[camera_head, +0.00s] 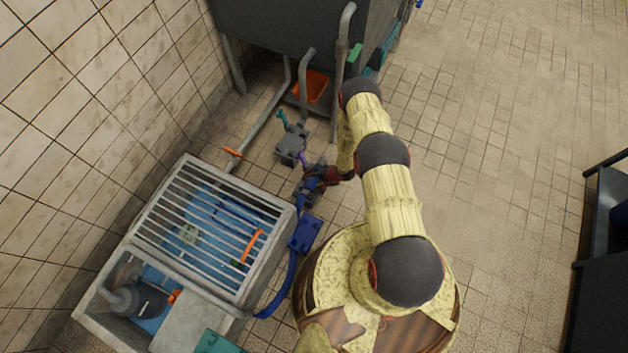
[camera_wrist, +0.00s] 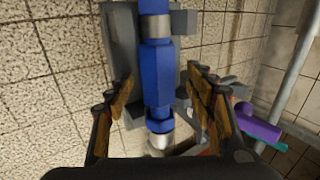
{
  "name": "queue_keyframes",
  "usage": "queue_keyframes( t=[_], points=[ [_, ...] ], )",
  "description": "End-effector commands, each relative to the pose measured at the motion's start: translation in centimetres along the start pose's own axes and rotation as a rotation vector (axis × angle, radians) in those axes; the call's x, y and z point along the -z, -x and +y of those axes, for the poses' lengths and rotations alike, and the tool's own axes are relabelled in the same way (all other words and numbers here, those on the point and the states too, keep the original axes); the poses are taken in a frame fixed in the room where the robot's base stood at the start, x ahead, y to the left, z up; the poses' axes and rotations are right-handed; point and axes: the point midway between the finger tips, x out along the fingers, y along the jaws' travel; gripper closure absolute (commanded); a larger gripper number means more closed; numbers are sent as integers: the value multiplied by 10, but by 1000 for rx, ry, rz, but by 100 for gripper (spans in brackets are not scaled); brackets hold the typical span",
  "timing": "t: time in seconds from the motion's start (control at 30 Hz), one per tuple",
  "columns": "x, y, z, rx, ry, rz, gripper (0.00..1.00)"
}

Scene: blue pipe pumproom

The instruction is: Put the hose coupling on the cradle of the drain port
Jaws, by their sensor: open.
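The blue hose coupling (camera_wrist: 157,75) has metallic ends and stands lengthwise between my fingers in the wrist view. In the head view, its blue body (camera_head: 309,184) shows partly beside my gripper (camera_head: 326,177). My gripper (camera_wrist: 160,103) is open, with one finger on each side of the coupling and visible gaps. A grey block-like holder (camera_wrist: 119,45) is directly behind the coupling; I cannot tell whether the coupling touches it or whether it is the drain port's cradle. A grey fitting with teal and purple handles (camera_head: 291,144) stands just beyond the gripper.
A grated pit (camera_head: 160,228) with a raised rim lies left of my base. A blue hose (camera_head: 285,287) and a blue block (camera_head: 305,233) are at its right edge. A dark tank (camera_head: 285,35) with pipes stands beyond.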

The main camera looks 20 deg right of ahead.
Motion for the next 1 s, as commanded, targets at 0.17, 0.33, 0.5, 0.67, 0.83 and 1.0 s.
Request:
queue_keyframes(
  t=[0.17, 0.33, 0.5, 0.67, 0.83, 1.0],
  points=[
    [1, 9, 0, 0, -1, 1, 46],
    [2, 33, -1, 0, -2, 2, 46],
    [1, 64, 0, 1, -2, 2, 46],
    [1, 91, 0, 1, -1, 2, 46],
    [1, 110, 0, 1, -1, 1, 46],
    [0, 119, 0, 0, -1, 0, 46]
  ],
)
